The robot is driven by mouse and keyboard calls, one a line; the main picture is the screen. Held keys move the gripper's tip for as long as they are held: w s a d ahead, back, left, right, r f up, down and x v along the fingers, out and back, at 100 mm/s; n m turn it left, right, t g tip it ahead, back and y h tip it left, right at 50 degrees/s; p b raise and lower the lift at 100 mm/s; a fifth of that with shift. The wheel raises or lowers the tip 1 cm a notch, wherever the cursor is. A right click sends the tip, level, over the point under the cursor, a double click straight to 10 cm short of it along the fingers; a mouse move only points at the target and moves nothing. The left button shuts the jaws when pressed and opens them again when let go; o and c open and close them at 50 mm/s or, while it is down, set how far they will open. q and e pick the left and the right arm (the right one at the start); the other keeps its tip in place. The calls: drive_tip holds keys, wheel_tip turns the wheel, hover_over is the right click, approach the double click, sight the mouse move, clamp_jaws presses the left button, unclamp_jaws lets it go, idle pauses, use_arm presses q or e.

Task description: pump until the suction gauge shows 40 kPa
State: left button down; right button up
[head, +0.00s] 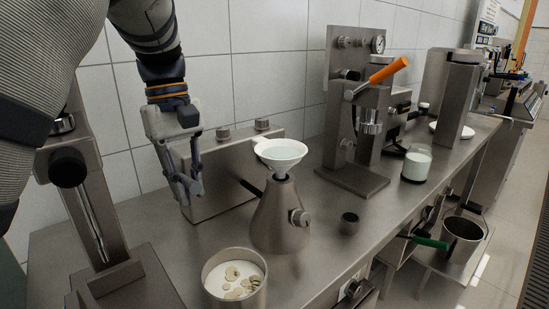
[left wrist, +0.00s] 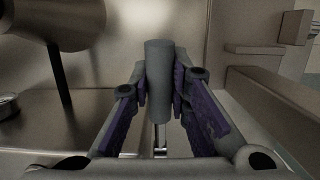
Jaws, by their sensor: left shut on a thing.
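My left gripper (head: 187,188) is low beside the left end of a metal box (head: 235,180) with knobs on top. In the left wrist view its purple-padded fingers are shut on a grey upright cylindrical handle (left wrist: 159,75); in the head view the fingers hide most of this handle. A steel conical flask (head: 277,220) stands in front of the box, joined to it by a dark hose. A white funnel (head: 281,153) with pale liquid sits on the flask. A round dial gauge (head: 378,44) is on the tall machine; its reading is too small to tell. My right gripper is out of view.
A steel bowl (head: 212,277) with pale discs in white liquid stands at the front. A small dark cup (head: 349,222) is right of the flask. The machine with an orange lever (head: 388,72) and a glass of white liquid (head: 416,163) stand further right.

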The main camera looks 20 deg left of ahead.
use_arm(q)
drive_tip(key=shift+a+f+t+y, duration=0.1)
drive_tip(key=shift+f+t+y, duration=0.6)
drive_tip(key=shift+f+y, duration=0.65)
drive_tip(key=shift+f+t+y, duration=0.7)
drive_tip(key=shift+f+y, duration=0.5)
drive_tip(key=shift+y, duration=0.15)
wheel_tip(320, 180, up, 6)
drive_tip(key=g+h, duration=0.1)
drive_tip(key=h, duration=0.2)
drive_tip(key=g+h, duration=0.2)
drive_tip(key=h, duration=0.1)
drive_tip(key=shift+w+f+h, duration=0.1)
drive_tip(key=shift+w+h, duration=0.05)
drive_tip(key=shift+h, duration=0.15)
drive_tip(key=shift+r+g+h, duration=0.3)
drive_tip(key=shift+r+g, duration=0.1)
drive_tip(key=shift+a, duration=0.1)
